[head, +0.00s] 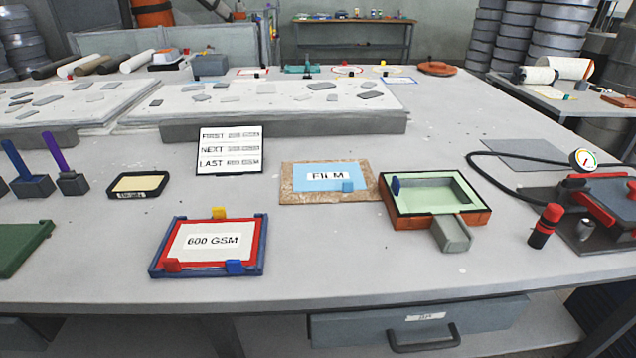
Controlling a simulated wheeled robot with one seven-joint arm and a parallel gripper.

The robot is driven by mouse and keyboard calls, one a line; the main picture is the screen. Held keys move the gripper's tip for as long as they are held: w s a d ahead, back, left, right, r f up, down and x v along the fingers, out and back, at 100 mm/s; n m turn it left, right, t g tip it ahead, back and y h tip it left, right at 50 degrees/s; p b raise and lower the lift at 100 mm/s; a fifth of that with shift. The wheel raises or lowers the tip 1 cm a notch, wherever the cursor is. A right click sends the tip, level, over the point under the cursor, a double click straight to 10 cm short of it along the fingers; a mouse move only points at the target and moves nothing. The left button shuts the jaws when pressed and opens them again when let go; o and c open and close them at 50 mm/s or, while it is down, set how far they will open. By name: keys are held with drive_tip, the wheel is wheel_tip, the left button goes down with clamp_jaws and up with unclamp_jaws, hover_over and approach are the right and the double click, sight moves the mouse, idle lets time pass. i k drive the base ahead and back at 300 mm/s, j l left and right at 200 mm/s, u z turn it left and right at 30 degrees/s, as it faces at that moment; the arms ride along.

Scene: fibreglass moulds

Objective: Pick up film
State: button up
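The film is a light-blue sheet (310,170) with a white label reading FILM. It lies flat on a brown chipboard panel (293,197) near the middle of the grey table in the head view. The right corner of the board lies close beside the green-topped mould. My gripper does not show in the head view, so its place relative to the film cannot be told.
Right of the film stands an orange-sided mould with a pale green top (408,205). A blue-and-red frame marked 600 GSM (210,268) lies front left. A sign (229,150) stands behind left. A gauge (583,159) with black hose is at right. Table (360,265) is clear in front.

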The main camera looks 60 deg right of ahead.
sight(344, 177)
drive_tip(key=k+l+z, duration=0.15)
drive_tip(key=l, duration=0.2)
drive_tip(key=k+l+z, duration=0.15)
drive_tip(key=l, duration=0.25)
drive_tip(key=l+z, duration=0.15)
drive_tip(key=l, duration=0.25)
drive_tip(key=k+l+z, duration=0.15)
drive_tip(key=l, duration=0.25)
